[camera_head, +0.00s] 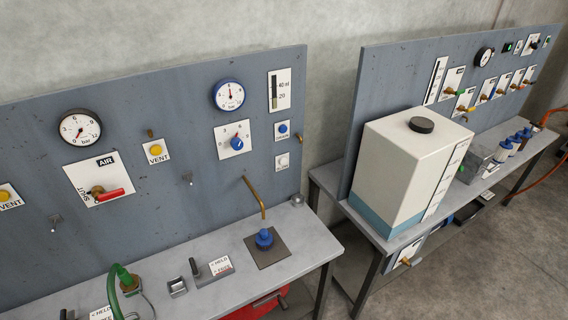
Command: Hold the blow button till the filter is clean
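No label reading "blow" is legible in the head view. A small blue button (283,128) sits on a white plate at the right end of the near panel, with a pale round button (283,160) on a plate below it. A blue ribbed piece (264,238), possibly the filter, stands on a dark square plate (281,252) on the near bench, under the end of a bent brass pipe (255,195). I cannot tell whether it is clean. Neither of my grippers is in view.
The near panel carries gauges (229,94), yellow VENT buttons (155,152), a blue knob (236,142) and a red-handled AIR valve (113,194). A green hose fitting (124,276) stands at the bench's front left. A large white tank (405,165) fills the second bench's near end.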

